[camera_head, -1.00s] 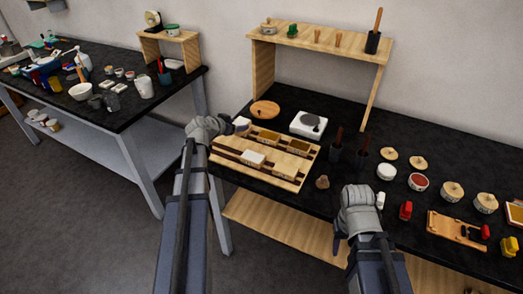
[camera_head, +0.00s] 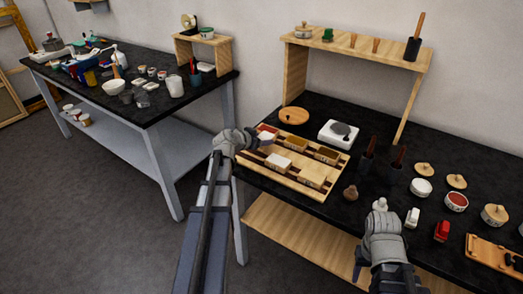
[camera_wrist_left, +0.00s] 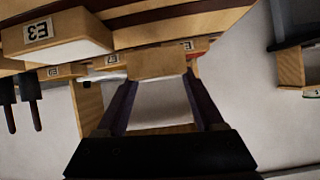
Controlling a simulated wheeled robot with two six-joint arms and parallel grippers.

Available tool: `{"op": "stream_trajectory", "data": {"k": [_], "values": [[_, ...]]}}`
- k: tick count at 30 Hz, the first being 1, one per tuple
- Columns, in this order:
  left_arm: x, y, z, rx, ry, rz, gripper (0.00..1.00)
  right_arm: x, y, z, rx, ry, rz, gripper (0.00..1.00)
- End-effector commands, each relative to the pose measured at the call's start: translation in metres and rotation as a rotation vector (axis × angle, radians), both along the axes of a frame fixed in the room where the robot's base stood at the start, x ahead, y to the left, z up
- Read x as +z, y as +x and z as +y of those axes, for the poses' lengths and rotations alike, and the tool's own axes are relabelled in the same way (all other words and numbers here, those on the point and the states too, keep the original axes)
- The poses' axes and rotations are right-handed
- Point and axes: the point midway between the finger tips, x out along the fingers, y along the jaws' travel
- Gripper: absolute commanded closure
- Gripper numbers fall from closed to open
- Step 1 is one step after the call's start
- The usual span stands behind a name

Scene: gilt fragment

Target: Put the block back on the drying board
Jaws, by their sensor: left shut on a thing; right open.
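The wooden drying board (camera_head: 257,170) lies on the dark worktop and bears several blocks. A red-topped block (camera_head: 267,129) is at its back left, and a white-topped block (camera_head: 278,161) is in the front row. My left gripper (camera_head: 258,138) is over the board's left end. It is shut on a block, whose pale face (camera_head: 267,139) shows small in the head view. In the left wrist view the held block (camera_wrist_left: 160,65) has a tan wooden side and a whitish face between the fingers (camera_wrist_left: 160,100). Block E3 (camera_wrist_left: 55,40) is beside it. My right gripper (camera_head: 380,206) is open at the worktop's front.
A white scale (camera_head: 338,134) and a round wooden disc (camera_head: 293,116) stand behind the board. Dark holders with tools (camera_head: 367,162) and several bowls (camera_head: 421,187) stand to the right. A small brown object (camera_head: 350,193) is near the front edge.

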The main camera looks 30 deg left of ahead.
Motion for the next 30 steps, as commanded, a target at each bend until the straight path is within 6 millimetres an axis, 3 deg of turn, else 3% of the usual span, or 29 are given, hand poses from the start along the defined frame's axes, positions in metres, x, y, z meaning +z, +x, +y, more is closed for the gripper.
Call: {"op": "stream_trajectory", "data": {"k": [10, 23, 24, 27, 30], "values": [[-0.038, 0.000, 0.000, 0.000, 0.000, 0.000, 1.00, -0.038, 0.000, 0.000, 0.000, 0.000, 0.000, 0.50], [-0.041, 0.000, 0.000, 0.000, 0.000, 0.000, 1.00, -0.041, 0.000, 0.000, 0.000, 0.000, 0.000, 0.50], [-0.039, 0.000, 0.000, 0.000, 0.000, 0.000, 0.26, -0.039, 0.000, 0.000, 0.000, 0.000, 0.000, 0.50], [-0.039, 0.000, 0.000, 0.000, 0.000, 0.000, 0.18, -0.038, 0.000, 0.000, 0.000, 0.000, 0.000, 0.50], [-0.039, 0.000, 0.000, 0.000, 0.000, 0.000, 0.18, -0.038, 0.000, 0.000, 0.000, 0.000, 0.000, 0.50]]}}
